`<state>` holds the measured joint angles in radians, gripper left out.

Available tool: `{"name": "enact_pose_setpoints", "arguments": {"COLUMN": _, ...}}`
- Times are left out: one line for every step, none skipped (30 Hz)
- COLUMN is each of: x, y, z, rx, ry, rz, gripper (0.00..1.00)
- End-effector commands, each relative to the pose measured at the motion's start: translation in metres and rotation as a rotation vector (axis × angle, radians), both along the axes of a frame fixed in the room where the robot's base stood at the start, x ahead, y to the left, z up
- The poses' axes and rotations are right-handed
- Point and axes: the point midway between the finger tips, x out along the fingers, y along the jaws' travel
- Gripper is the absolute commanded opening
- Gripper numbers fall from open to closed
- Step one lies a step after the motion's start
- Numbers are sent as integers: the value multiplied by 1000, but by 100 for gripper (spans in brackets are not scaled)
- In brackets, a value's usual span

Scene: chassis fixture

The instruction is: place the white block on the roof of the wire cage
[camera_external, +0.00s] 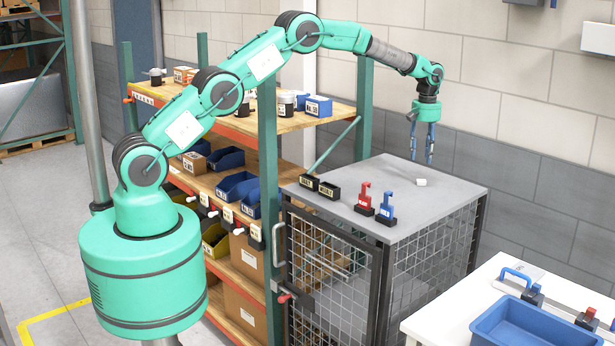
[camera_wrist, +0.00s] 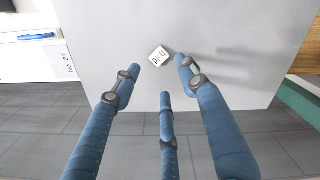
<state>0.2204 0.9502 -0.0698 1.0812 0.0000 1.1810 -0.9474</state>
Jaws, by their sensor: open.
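A small white block (camera_external: 421,182) rests on the flat grey roof (camera_external: 440,203) of the wire cage (camera_external: 335,270), toward its back. In the wrist view the block (camera_wrist: 160,55) shows dark lettering on its top and lies on the grey roof (camera_wrist: 230,35). My gripper (camera_external: 421,162) hangs above the roof, pointing down, with its blue fingers apart and nothing between them. In the wrist view my gripper (camera_wrist: 157,78) has its fingertips spread just below the block in the picture. I see no contact between fingers and block.
Wooden shelving (camera_external: 228,184) with bins stands left. A white table (camera_external: 440,322) with a blue tray (camera_external: 530,325) is at right.

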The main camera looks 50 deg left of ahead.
Motion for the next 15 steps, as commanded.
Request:
{"name": "enact_pose_setpoints", "arguments": {"x": 1, "y": 0, "z": 7, "rx": 0, "ry": -3, "rz": 0, "gripper": 43}}
{"name": "enact_pose_setpoints", "arguments": {"x": 1, "y": 0, "z": 11, "rx": -1, "ry": -2, "rz": 0, "gripper": 43}}
{"name": "enact_pose_setpoints", "arguments": {"x": 0, "y": 0, "z": 15, "rx": 0, "ry": -1, "rz": 0, "gripper": 43}}
{"name": "enact_pose_setpoints", "arguments": {"x": 0, "y": 0, "z": 18, "rx": 0, "ry": -1, "rz": 0, "gripper": 43}}
{"name": "enact_pose_setpoints", "arguments": {"x": 0, "y": 0, "z": 21, "rx": 0, "ry": -1, "rz": 0, "gripper": 43}}
{"name": "enact_pose_setpoints", "arguments": {"x": 0, "y": 0, "z": 24, "rx": 0, "ry": -1, "rz": 0, "gripper": 43}}
{"name": "enact_pose_setpoints", "arguments": {"x": 0, "y": 0, "z": 26, "rx": 0, "ry": -1, "rz": 0, "gripper": 43}}
{"name": "enact_pose_setpoints", "arguments": {"x": 0, "y": 0, "z": 28, "rx": 0, "ry": -1, "rz": 0, "gripper": 43}}
{"name": "enact_pose_setpoints", "arguments": {"x": 0, "y": 0, "z": 30, "rx": -1, "ry": -1, "rz": 0, "gripper": 43}}
{"name": "enact_pose_setpoints", "arguments": {"x": 0, "y": 0, "z": 31, "rx": 0, "ry": 0, "rz": 0, "gripper": 43}}
{"name": "enact_pose_setpoints", "arguments": {"x": 0, "y": 0, "z": 32, "rx": 0, "ry": 0, "rz": 0, "gripper": 43}}
{"name": "enact_pose_setpoints", "arguments": {"x": 0, "y": 0, "z": 32, "rx": 0, "ry": 0, "rz": 0, "gripper": 43}}
{"name": "enact_pose_setpoints", "arguments": {"x": 0, "y": 0, "z": 33, "rx": 0, "ry": 0, "rz": 0, "gripper": 43}}
{"name": "enact_pose_setpoints", "arguments": {"x": 0, "y": 0, "z": 33, "rx": 0, "ry": 0, "rz": 0, "gripper": 43}}
{"name": "enact_pose_setpoints", "arguments": {"x": 0, "y": 0, "z": 33, "rx": 0, "ry": 0, "rz": 0, "gripper": 43}}
